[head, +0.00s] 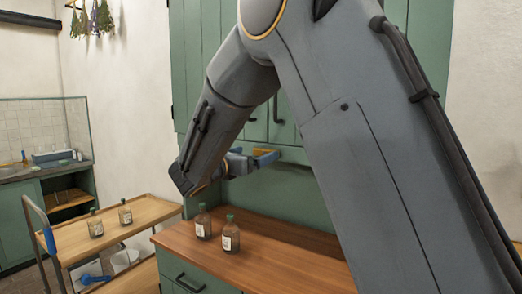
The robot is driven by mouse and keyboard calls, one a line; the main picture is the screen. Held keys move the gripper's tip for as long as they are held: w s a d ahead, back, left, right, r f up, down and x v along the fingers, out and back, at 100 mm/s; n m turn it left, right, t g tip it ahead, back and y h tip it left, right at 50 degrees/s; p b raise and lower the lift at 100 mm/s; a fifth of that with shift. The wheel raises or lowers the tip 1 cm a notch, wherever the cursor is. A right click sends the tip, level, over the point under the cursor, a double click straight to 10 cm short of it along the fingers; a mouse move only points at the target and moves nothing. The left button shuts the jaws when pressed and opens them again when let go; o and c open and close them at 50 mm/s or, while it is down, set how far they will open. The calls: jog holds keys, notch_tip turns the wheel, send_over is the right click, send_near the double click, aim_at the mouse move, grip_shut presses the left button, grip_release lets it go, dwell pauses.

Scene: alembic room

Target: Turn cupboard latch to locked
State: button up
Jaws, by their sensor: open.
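The green cupboard (190,50) stands against the back wall, with its upper doors shut as far as I can see. A dark vertical handle (277,109) shows on a door between my arm links. I cannot make out the latch; my arm covers much of the cupboard front. My gripper (266,156), with blue and orange parts, is open near the lower edge of the upper doors, above the wooden counter. I cannot tell whether it touches the cupboard, and nothing shows held in it.
A wooden trolley (150,211) with two more bottles (95,225) (125,213) is at left. A sink unit (50,172) lies beyond it. Dried herbs (92,20) hang upper left.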

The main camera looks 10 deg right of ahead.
aim_at(264, 150)
jog(key=shift+p+x, duration=0.75)
jog(key=shift+x, duration=1.75)
jog(key=c, duration=1)
jog(key=shift+c, duration=0.2)
